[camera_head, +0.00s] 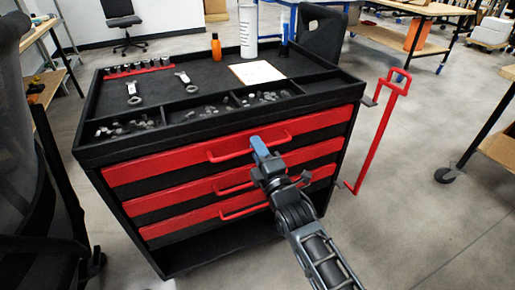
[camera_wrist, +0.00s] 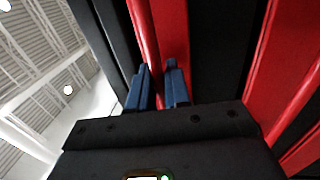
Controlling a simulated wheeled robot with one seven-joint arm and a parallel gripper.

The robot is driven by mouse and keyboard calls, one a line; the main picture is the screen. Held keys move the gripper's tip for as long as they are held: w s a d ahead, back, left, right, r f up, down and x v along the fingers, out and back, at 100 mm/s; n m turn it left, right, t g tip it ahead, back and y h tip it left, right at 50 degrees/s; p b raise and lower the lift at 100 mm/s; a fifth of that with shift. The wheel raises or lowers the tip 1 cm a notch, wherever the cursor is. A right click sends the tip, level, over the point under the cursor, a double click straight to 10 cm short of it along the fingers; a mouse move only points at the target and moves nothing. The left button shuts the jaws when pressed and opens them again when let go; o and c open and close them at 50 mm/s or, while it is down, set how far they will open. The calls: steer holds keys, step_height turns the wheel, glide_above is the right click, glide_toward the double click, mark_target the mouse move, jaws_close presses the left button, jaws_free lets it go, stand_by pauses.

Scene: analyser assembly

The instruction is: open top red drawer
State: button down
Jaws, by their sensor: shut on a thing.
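The black tool cart has several red drawers, and the top red drawer (camera_head: 150,165) shows at the front below the tray top. It looks closed in the head view. Its red bar handle (camera_head: 226,155) runs across the middle of the drawer front. My gripper (camera_head: 259,146) is at the right part of this handle. In the wrist view, the blue fingers of my gripper (camera_wrist: 160,80) are on either side of the red handle bar (camera_wrist: 145,35), shut on it. My fingers hide part of the handle.
Two lower red drawers (camera_head: 160,199) with similar handles lie below. The cart top holds wrenches (camera_head: 134,93), a paper (camera_head: 257,72), an orange bottle (camera_head: 216,47) and small parts. A red side handle (camera_head: 370,145) stands out at the right. Floor in front is clear.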

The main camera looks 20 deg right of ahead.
steer(key=shift+s, duration=0.1)
stand_by(0.4)
steer(key=s+p, duration=0.4)
steer(key=s, duration=2.8)
steer(key=c, duration=1.3)
jaws_free()
steer(key=s, duration=0.2)
steer(key=s+f, duration=0.1)
steer(key=s, duration=0.4)
steer(key=shift+s+f, duration=0.3)
steer(key=shift+r, duration=0.1)
